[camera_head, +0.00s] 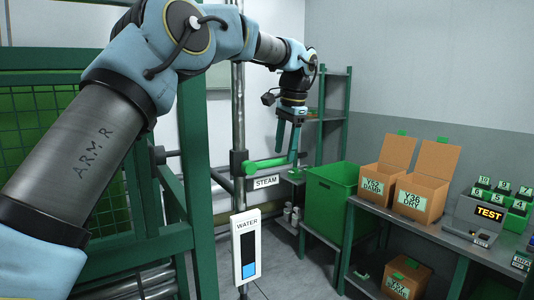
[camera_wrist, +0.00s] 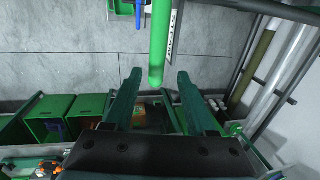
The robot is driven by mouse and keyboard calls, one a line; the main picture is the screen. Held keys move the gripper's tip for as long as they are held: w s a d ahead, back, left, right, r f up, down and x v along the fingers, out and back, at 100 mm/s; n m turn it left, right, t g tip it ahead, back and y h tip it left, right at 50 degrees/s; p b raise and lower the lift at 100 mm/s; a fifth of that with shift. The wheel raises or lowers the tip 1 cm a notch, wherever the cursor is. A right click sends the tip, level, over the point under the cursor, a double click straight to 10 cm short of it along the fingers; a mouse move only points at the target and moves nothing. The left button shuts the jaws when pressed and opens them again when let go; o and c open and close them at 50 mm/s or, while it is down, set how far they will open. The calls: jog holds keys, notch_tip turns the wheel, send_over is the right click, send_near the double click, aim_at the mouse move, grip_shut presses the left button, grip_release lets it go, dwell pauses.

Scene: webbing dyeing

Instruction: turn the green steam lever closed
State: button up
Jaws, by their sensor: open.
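The green steam lever (camera_head: 266,163) sticks out to the right from a grey vertical pipe in the head view, nearly level, above the STEAM label (camera_head: 265,182). In the wrist view the lever (camera_wrist: 159,40) runs down from the top edge, its rounded end between the fingertips. My gripper (camera_head: 285,150) points down at the lever's free end. In the wrist view my gripper (camera_wrist: 154,76) has its two fingers spread wide, with gaps on both sides of the lever. It holds nothing, and I see no contact.
A green bin (camera_head: 330,190) stands right of the lever, beside a bench with open cardboard boxes (camera_head: 421,190) and a TEST device (camera_head: 488,214). A WATER gauge (camera_head: 247,255) stands below the lever. Green fencing (camera_head: 40,130) lies left. Grey floor shows between gauge and bench.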

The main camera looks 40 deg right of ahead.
notch_tip(320, 180, up, 6)
jog(key=s, duration=0.1)
jog(key=shift+a+r, duration=0.2)
jog(key=shift+a, duration=0.05)
